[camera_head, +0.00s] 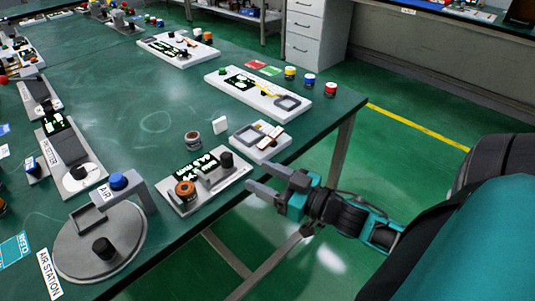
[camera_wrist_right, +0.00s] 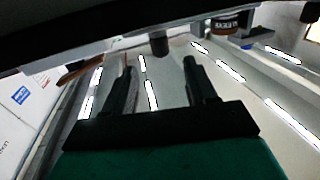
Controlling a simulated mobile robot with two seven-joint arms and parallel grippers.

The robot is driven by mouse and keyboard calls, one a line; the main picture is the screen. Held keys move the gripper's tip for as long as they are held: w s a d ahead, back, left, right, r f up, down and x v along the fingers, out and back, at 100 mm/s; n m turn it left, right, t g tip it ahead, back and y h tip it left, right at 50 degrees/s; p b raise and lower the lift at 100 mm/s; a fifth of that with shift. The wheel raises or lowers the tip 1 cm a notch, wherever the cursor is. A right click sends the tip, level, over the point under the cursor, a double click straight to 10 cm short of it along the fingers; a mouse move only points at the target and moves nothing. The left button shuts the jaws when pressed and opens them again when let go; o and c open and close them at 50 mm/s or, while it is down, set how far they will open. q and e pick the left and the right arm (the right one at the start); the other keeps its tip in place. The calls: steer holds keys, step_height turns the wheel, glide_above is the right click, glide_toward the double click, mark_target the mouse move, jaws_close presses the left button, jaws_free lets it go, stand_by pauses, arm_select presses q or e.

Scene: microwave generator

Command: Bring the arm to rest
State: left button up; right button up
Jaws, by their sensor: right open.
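My right arm (camera_head: 350,212) comes in from the right in the head view. Its gripper (camera_head: 256,178) is open and empty, just off the table's near right edge, beside a white board with a coil and black knob (camera_head: 206,180). In the right wrist view the two dark fingers (camera_wrist_right: 160,82) stand apart with nothing between them. My left gripper is in neither view.
The green table (camera_head: 150,120) holds a small white board (camera_head: 260,141), a longer white board (camera_head: 258,92), a round grey air station (camera_head: 100,240) and several small jars. A drawer cabinet (camera_head: 311,32) stands behind. Green floor (camera_head: 420,140) is free to the right.

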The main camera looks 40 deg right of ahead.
steer(key=shift+s, duration=0.2)
arm_select(q)
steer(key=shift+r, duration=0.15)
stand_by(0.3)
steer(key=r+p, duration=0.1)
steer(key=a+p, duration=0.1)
steer(key=p, duration=0.1)
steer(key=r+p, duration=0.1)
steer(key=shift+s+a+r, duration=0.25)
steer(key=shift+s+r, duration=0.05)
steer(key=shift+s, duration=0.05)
arm_select(e)
steer(key=s+a+f+g+h, duration=0.3)
steer(key=s+a+f+g, duration=0.3)
steer(key=a+f, duration=0.5)
steer(key=shift+s+a+f+m, duration=0.15)
steer(key=shift+s+a+m, duration=0.25)
steer(key=shift+a, duration=0.2)
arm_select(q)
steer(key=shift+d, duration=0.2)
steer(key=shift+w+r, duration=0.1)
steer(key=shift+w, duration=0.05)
